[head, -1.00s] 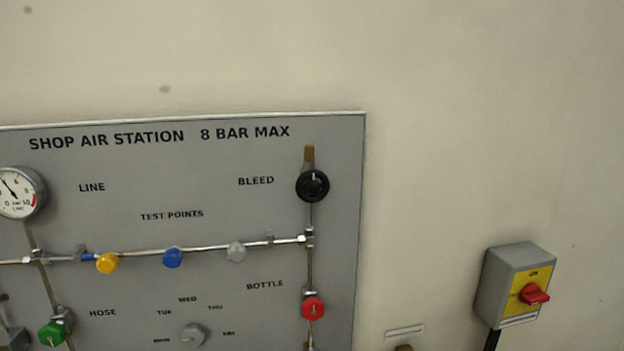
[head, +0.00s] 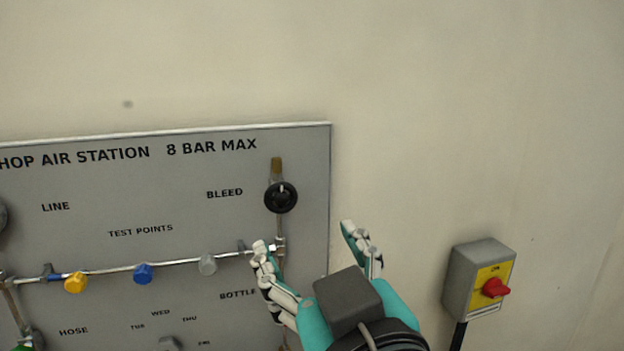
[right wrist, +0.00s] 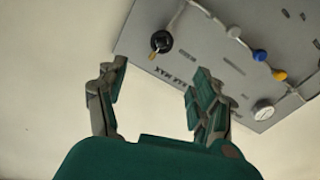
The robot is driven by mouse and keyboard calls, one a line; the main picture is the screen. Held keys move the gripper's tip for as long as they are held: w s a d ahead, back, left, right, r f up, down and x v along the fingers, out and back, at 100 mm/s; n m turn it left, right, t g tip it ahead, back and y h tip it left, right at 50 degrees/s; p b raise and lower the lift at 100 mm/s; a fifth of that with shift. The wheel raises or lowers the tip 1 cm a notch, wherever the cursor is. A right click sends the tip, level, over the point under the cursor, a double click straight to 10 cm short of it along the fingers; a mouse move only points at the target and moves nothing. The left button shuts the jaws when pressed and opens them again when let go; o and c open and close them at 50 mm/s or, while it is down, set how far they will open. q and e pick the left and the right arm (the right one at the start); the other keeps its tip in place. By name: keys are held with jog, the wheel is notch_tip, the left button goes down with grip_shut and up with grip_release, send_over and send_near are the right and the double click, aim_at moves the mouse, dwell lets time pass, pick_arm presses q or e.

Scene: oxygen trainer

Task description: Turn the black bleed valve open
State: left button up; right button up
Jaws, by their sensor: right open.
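The black bleed valve (head: 280,197) is a round knob with a white mark pointing up, at the upper right of the grey panel (head: 90,228), beside the word BLEED. It also shows in the right wrist view (right wrist: 161,42), beyond the fingers. My right gripper (head: 305,236) is open and empty, below and slightly right of the knob in the head view. In the right wrist view its fingers (right wrist: 158,80) are spread apart, with nothing between them. It is apart from the knob. My left gripper is not in view.
Yellow (head: 76,282), blue (head: 143,274) and grey (head: 208,264) test point knobs line a pipe left of my right gripper. A switch box (head: 478,279) with a red handle (head: 495,288) is on the wall to the right. The wall above the panel is clear.

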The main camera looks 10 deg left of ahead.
aim_at(281, 196)
jog(key=p+x, duration=0.9)
jog(key=x, duration=0.6)
jog(key=shift+w, duration=0.15)
jog(key=shift+w+a+f, duration=0.2)
jog(key=shift+w+a, duration=0.1)
jog(key=shift+w, duration=0.05)
